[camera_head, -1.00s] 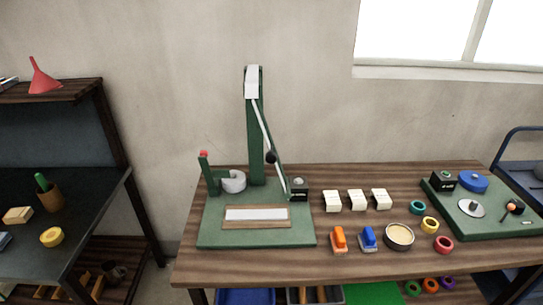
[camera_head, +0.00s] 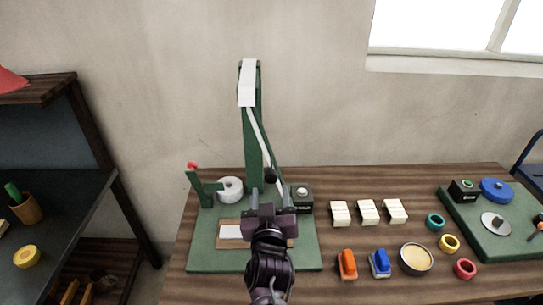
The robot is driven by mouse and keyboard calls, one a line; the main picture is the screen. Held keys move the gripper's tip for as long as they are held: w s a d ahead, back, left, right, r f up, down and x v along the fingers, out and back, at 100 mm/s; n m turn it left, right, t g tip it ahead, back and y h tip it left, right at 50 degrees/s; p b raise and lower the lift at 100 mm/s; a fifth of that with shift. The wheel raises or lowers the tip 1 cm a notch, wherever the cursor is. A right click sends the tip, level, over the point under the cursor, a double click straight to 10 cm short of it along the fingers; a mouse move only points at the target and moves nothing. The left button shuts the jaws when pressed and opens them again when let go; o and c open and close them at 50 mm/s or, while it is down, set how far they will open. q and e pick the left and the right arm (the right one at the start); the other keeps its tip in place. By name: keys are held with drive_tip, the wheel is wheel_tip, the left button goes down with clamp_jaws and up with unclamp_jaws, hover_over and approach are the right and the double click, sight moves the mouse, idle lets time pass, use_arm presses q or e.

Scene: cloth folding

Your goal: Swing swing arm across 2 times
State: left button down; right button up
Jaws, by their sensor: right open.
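The swing arm is a thin pale rod (camera_head: 258,132) hanging from the white top of a green post (camera_head: 249,112), with a black knob (camera_head: 270,175) partway down. It slants down to the right beside the post. The post stands on a green base (camera_head: 205,255) with a pale plate (camera_head: 230,232) in a wooden frame. My right gripper (camera_head: 267,199) comes up from the bottom middle, open, with its fingertips just below the black knob in the picture. I cannot tell if it touches the knob. It hides part of the base and the rod's lower end. My left gripper is not in view.
A black box (camera_head: 302,199) stands right of the rod. A white roll (camera_head: 230,189) and a red-tipped green lever (camera_head: 198,184) are at left. Cream blocks (camera_head: 368,212), clips, a round tin (camera_head: 415,259) and coloured rings lie further right on the wooden table (camera_head: 340,184).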

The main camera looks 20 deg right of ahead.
sight(271, 178)
drive_tip(key=shift+w+d+r, duration=0.1)
drive_tip(key=shift+w+r, duration=0.15)
drive_tip(key=shift+w, duration=0.15)
drive_tip(key=shift+w+r, duration=0.1)
drive_tip(key=shift+r, duration=0.15)
drive_tip(key=shift+w+d+r+p, duration=0.25)
drive_tip(key=shift+w+p, duration=0.2)
drive_tip(key=shift+w, duration=0.15)
drive_tip(key=shift+w+d+r+p, duration=0.1)
drive_tip(key=shift+w+d+p, duration=0.15)
drive_tip(key=shift+w+p, duration=0.3)
drive_tip(key=x, duration=0.3)
drive_tip(key=shift+s+f, duration=0.1)
drive_tip(key=shift+f, duration=0.15)
drive_tip(key=shift+w+d, duration=0.1)
drive_tip(key=shift+w, duration=0.2)
drive_tip(key=c, duration=0.6)
drive_tip(key=shift+c, duration=1.2)
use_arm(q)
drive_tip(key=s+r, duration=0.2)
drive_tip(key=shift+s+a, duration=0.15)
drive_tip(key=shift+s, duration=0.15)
use_arm(e)
clamp_jaws()
